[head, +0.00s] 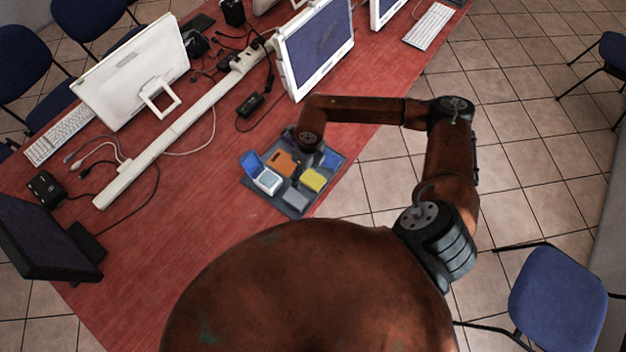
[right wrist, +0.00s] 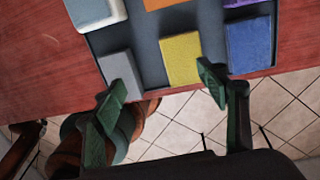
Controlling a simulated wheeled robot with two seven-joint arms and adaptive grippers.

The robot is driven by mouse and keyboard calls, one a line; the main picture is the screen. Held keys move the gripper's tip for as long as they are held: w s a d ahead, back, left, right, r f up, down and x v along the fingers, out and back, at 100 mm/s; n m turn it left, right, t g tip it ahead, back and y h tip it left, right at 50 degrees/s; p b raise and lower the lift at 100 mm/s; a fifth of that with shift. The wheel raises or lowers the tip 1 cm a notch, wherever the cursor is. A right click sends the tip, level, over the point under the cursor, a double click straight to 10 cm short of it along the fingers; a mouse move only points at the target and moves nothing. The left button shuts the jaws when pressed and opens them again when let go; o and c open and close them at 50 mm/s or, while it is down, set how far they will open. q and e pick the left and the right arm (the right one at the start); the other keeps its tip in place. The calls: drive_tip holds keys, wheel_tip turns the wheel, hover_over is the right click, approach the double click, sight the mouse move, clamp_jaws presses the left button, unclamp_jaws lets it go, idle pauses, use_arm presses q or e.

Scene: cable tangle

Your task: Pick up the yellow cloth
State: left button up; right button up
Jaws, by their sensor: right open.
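The yellow cloth (head: 313,180) is a small, flat, folded square in a dark grey tray (head: 325,178). It also shows in the right wrist view (right wrist: 181,60), near the tray's edge. My right gripper (right wrist: 163,80) is open, with its green-padded fingers spread wide and nothing seen between the pads. In the right wrist view the yellow cloth lies just beyond the fingertips, between their two sides. In the head view the right wrist hangs over the far side of the tray, and its fingers are mostly hidden. My left gripper does not show.
A grey block (right wrist: 121,72), a blue block (right wrist: 249,45), an orange piece (head: 283,163) and a white-and-blue box (head: 266,180) share the tray. The tray lies by the red table's edge (head: 228,200). Monitors (head: 318,50), cables and a power strip (head: 165,138) stand beyond.

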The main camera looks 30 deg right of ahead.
sight(313, 179)
drive_tip(key=shift+w+d+h, duration=0.2)
drive_tip(key=shift+d+h, duration=0.2)
drive_tip(key=shift+d, duration=0.7)
drive_tip(key=shift+d+f, duration=0.25)
drive_tip(key=shift+f, duration=0.05)
drive_tip(key=f, duration=0.7)
drive_tip(key=shift+d+f+p, duration=0.1)
drive_tip(key=shift+d+p, duration=0.1)
drive_tip(key=shift+p, duration=0.1)
drive_tip(key=shift+c, duration=0.5)
drive_tip(key=c, duration=1.1)
drive_tip(key=shift+c, duration=0.2)
